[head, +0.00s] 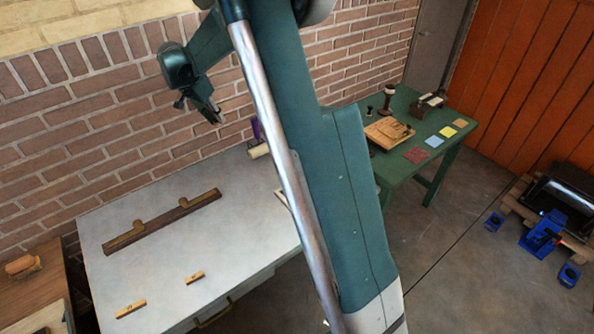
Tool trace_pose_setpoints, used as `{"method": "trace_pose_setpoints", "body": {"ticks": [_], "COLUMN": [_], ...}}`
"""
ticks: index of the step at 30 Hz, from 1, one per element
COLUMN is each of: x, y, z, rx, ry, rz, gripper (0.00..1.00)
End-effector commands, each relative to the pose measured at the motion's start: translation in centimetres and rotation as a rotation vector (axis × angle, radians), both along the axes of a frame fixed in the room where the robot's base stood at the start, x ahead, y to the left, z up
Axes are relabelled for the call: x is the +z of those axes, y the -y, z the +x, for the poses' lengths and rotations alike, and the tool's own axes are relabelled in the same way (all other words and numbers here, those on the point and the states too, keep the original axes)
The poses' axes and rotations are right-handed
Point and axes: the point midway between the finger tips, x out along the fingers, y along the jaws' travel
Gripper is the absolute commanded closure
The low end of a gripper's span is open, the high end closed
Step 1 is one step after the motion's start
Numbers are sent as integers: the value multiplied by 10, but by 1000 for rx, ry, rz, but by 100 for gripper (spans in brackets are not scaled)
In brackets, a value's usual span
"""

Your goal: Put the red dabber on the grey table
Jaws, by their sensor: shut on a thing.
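My gripper (214,113) hangs in the air at the upper left, in front of the brick wall and above the back edge of the grey table. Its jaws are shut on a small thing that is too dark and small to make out. The grey table (240,205) fills the lower left, and my arm covers its right part. I cannot pick out a red dabber with certainty; it may be in the jaws or hidden by my arm.
A dark wooden bar (165,221) with two knobs and two small wooden pieces (131,308) (194,277) lie on the grey table. A purple thing (256,129) is at its back edge. A green table (452,152) with several items stands right. The grey table's middle is clear.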

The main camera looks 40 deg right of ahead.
Motion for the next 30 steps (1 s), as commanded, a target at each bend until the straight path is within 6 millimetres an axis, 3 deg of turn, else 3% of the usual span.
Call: {"method": "trace_pose_setpoints", "body": {"ticks": [1, 14, 30], "x": [0, 0, -2], "y": [19, 153, 315], "z": [0, -9, -47], "rx": [-18, -138, -282], "ry": [0, -1, 1], "rz": [0, 0, -2], "gripper": [94, 94, 94]}}
